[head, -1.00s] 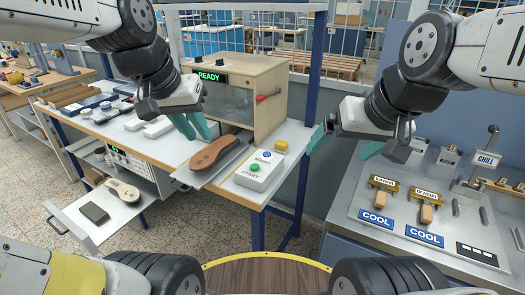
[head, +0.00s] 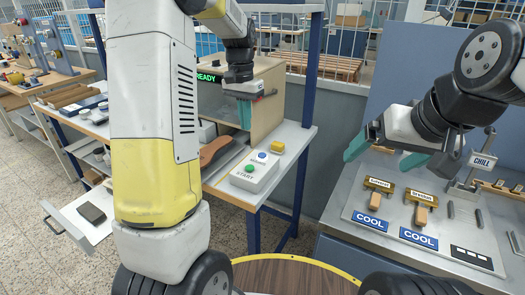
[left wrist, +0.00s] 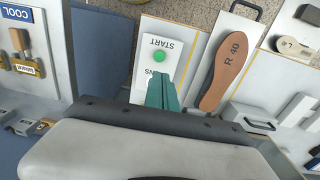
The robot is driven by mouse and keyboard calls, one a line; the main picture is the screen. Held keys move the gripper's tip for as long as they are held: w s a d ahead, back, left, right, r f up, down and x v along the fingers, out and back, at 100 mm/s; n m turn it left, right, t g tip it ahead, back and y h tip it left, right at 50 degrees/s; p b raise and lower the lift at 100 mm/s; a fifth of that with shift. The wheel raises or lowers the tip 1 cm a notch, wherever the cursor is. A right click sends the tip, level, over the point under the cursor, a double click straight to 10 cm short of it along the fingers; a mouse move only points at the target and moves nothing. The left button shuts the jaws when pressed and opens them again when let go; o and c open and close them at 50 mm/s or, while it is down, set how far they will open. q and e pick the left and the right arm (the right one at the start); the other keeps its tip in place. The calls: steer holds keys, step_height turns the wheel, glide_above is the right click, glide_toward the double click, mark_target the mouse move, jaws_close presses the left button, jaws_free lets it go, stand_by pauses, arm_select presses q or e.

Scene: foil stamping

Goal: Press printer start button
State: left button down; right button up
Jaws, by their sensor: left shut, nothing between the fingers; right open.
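The white button box (head: 254,172) sits on the bench edge in front of the wooden printer (head: 268,90), whose display reads READY. Its green START button (head: 249,169) is nearer me and its blue button (head: 262,155) is farther back. My left gripper (head: 244,112) is shut and empty, pointing down above and behind the box. In the left wrist view the closed teal fingers (left wrist: 162,92) overlap the box, with the green button (left wrist: 159,56) just beyond their tips; the blue button is hidden there. My right gripper (head: 385,160) is open and empty above the right-hand station.
A brown insole (head: 214,150) marked R 40 in the wrist view (left wrist: 224,70) lies beside the box. COOL plates (head: 371,223) stand on the right station.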

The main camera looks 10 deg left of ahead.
mark_target(249, 168)
stand_by(0.3)
arm_select(q)
steer(key=f, duration=1.4)
steer(key=shift+d, duration=0.25)
steer(key=shift+f, duration=0.1)
steer(key=shift+s+f, duration=0.15)
steer(key=shift+f, duration=0.4)
steer(key=shift+s+f, duration=0.15)
steer(key=shift+f, duration=0.4)
step_height(249, 168, up, 15)
steer(key=shift+w+a, duration=0.25)
steer(key=shift+w, duration=0.1)
